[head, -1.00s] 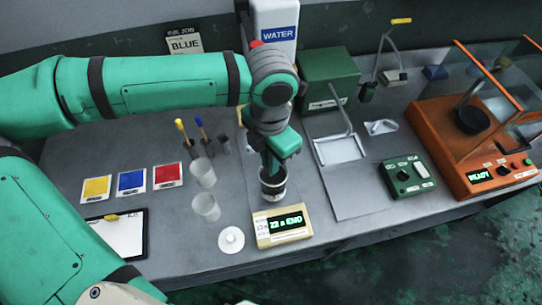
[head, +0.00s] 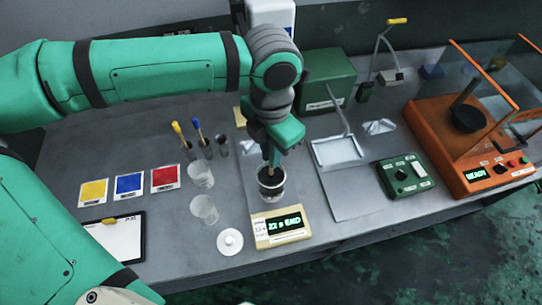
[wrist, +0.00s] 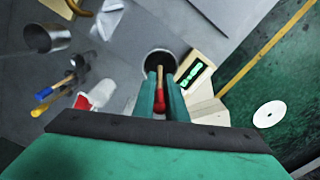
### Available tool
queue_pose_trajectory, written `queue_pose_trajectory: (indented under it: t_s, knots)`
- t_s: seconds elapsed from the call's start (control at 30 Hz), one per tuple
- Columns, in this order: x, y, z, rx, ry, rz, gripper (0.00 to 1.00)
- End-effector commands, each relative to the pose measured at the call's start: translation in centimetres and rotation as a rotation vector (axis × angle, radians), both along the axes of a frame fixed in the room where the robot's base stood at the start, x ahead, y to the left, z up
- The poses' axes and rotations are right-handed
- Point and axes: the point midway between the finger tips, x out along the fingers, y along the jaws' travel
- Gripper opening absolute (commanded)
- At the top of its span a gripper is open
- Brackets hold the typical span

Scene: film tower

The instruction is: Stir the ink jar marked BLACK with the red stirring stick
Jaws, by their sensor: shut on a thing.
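My gripper (head: 269,156) is shut on the red stirring stick (wrist: 160,101), whose red end shows between the fingers in the wrist view. The stick's pale wooden shaft runs down from the fingers into the open mouth of a jar. The ink jar (head: 272,194) stands upright on the grey bench with dark contents, directly below my fingertips. The dark jar mouth also shows in the wrist view (wrist: 159,57). The stick's lower end is hidden inside the jar. I cannot read a BLACK mark on the jar.
A cream timer (head: 282,227) reading "22 s END" stands just in front of the jar. A white lid (head: 230,242) and two clear cups (head: 203,209) are to the left. Yellow- and blue-topped sticks (head: 197,124) stand behind. A metal tray (head: 338,151) lies to the right.

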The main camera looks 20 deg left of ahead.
Motion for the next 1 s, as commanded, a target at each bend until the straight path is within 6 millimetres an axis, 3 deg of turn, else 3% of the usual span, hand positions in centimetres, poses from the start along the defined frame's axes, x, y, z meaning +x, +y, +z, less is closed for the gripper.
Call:
queue_pose_trajectory:
  t_s: [0.73, 1.0]
  knots:
    - [0.0, 0.1, 5.1, 0.001, 0.000, 0.003, 0.00]
    - [0.0, 0.0, 5.9, -0.001, 0.000, 0.000, 0.00]
